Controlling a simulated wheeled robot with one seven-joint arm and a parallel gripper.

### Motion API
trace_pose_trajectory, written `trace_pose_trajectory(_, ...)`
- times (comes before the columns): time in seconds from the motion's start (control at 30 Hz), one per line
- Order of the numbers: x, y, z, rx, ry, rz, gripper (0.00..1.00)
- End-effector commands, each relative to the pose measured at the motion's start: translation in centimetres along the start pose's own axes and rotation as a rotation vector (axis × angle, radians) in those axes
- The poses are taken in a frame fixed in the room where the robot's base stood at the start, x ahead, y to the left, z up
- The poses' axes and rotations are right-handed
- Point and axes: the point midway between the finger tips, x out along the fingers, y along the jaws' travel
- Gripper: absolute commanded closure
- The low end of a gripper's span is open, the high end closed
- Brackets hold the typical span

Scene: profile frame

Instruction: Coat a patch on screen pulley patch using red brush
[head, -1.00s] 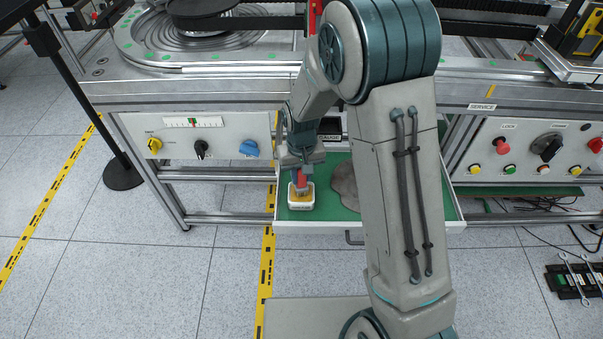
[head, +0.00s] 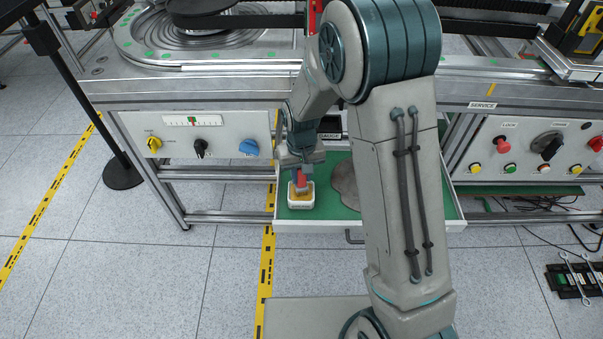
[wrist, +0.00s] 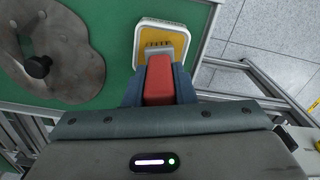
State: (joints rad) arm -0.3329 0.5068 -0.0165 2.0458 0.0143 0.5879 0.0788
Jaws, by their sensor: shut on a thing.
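The red brush (wrist: 160,80) is between the jaws of my gripper (wrist: 159,92), which is shut on its red handle. In the head view the brush (head: 301,179) and my gripper (head: 302,172) are at the left side of the open drawer. The brush's metal end and bristles are over a small white tub (wrist: 140,35) with a yellow-orange inside. The tub also shows in the head view (head: 301,205). I cannot tell whether the bristles touch what is in it. I cannot make out a patch on a screen pulley in either view.
A grey irregular plate (wrist: 85,75) with a black knob lies on the drawer's green liner (head: 328,213). The metal bench edge (head: 200,90) is above the drawer. Control panels flank it, left (head: 180,140) and right (head: 525,145). A black post (head: 75,90) stands at left.

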Motion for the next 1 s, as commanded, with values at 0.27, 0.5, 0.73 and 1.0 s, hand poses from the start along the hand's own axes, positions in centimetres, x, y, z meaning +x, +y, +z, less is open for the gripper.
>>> trace_pose_trajectory(0.27,0.2,0.0,0.1,0.0,-0.003,0.0,0.99)
trace_pose_trajectory(0.5,-0.5,0.0,0.1,0.0,-0.003,0.0,0.99)
trace_pose_trajectory(0.73,-2.5,0.0,0.1,0.0,-0.002,0.0,0.99)
trace_pose_trajectory(1.0,-4.7,0.0,0.0,0.0,0.0,0.0,0.99)
